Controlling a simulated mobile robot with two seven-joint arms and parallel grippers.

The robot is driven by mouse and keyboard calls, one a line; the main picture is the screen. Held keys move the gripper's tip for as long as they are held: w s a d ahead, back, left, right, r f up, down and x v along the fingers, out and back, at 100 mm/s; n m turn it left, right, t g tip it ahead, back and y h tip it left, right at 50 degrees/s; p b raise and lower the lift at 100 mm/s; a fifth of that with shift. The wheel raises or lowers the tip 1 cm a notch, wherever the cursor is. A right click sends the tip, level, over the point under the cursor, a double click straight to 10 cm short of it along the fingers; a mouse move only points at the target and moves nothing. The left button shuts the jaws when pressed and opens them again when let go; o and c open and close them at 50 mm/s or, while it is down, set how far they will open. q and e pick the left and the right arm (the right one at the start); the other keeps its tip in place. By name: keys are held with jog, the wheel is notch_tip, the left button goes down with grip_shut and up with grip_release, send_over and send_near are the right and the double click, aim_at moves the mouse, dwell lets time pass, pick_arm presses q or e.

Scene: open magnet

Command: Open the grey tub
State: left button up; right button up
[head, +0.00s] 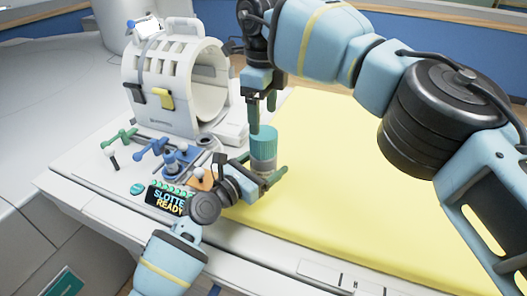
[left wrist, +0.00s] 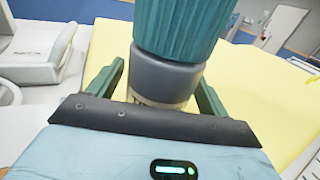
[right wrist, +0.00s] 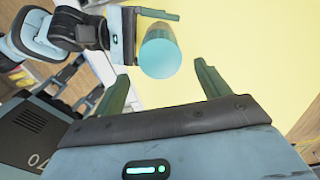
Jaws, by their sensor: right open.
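The grey tub (head: 262,165) stands upright on the yellow surface, with a ribbed teal lid (head: 263,141) on top. My left gripper (head: 265,166) is low at the tub, its fingers on either side of the tub's body. In the left wrist view the tub's grey body (left wrist: 168,76) is between the fingers, which look open, with a gap at the left finger. My right gripper (head: 263,112) points down above the lid, open and empty. In the right wrist view the smooth lid top (right wrist: 167,55) shows beyond its fingertips.
A white ring-shaped scanner model (head: 165,95) stands at the back left. The yellow mat (head: 350,190) right of the tub is clear.

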aim_at(254, 171)
pick_arm(q)
jog(key=shift+o, duration=0.5)
jog(key=shift+s+a, duration=0.2)
jog(key=shift+a, duration=0.05)
pick_arm(e)
jog(key=shift+r, duration=0.2)
pick_arm(q)
jog(key=v, duration=0.6)
jog(key=shift+r+p, duration=0.1)
jog(key=shift+p, duration=0.25)
pick_arm(e)
jog(key=shift+s+r, duration=0.15)
jog(key=shift+r, duration=0.75)
pick_arm(q)
jog(key=shift+s+a, duration=0.35)
jog(key=shift+s, duration=0.15)
jog(key=shift+a, duration=0.1)
pick_arm(e)
jog(key=shift+a, duration=0.1)
